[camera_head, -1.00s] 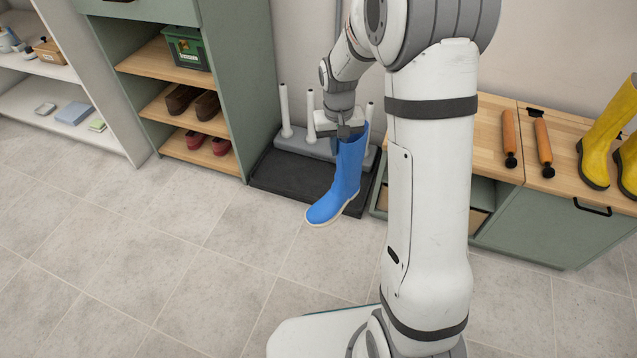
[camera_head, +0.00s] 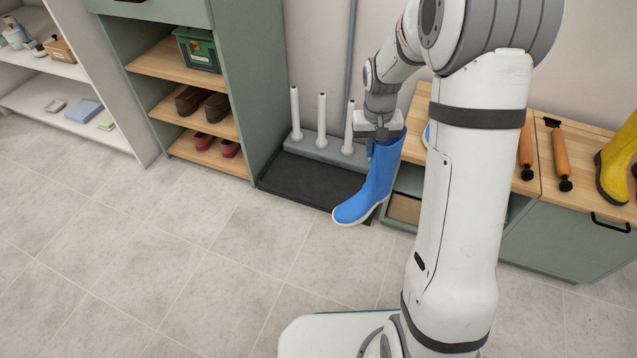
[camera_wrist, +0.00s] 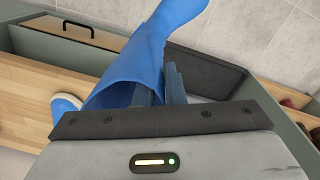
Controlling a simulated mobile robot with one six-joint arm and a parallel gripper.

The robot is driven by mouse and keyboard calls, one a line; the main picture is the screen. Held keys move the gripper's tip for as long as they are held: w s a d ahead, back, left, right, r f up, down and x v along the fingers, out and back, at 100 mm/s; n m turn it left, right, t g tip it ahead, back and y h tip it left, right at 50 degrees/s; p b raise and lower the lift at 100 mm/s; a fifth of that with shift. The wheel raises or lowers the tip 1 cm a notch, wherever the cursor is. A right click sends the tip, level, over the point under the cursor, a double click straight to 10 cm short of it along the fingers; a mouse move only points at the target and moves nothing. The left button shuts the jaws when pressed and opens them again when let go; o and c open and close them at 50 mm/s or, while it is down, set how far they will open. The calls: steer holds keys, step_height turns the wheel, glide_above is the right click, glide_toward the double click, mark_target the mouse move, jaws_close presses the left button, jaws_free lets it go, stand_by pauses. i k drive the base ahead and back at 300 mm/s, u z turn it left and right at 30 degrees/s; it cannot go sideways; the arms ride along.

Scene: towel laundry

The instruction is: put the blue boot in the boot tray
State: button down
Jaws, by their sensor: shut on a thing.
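My gripper (camera_head: 376,138) is shut on the top edge of the blue boot (camera_head: 372,183). The boot hangs roughly upright, toe pointing down-left in the head view, in front of the right end of the boot tray (camera_head: 300,182). The tray is black and low, on the floor between the cabinets. In the wrist view the boot (camera_wrist: 125,72) is between and beyond the dark fingers (camera_wrist: 160,88), with the dark tray (camera_wrist: 205,68) to its right. Another blue boot (camera_wrist: 66,103) stands on the wooden bench, mostly hidden by my arm in the head view.
A grey rack with white pegs (camera_head: 322,121) stands along the tray's back. A green shoe cabinet (camera_head: 241,80) borders the tray on the left, and the bench (camera_head: 588,145) on the right holds orange-handled tools and yellow boots. Floor in front is clear.

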mark_target(346, 196)
steer(key=i, duration=0.95)
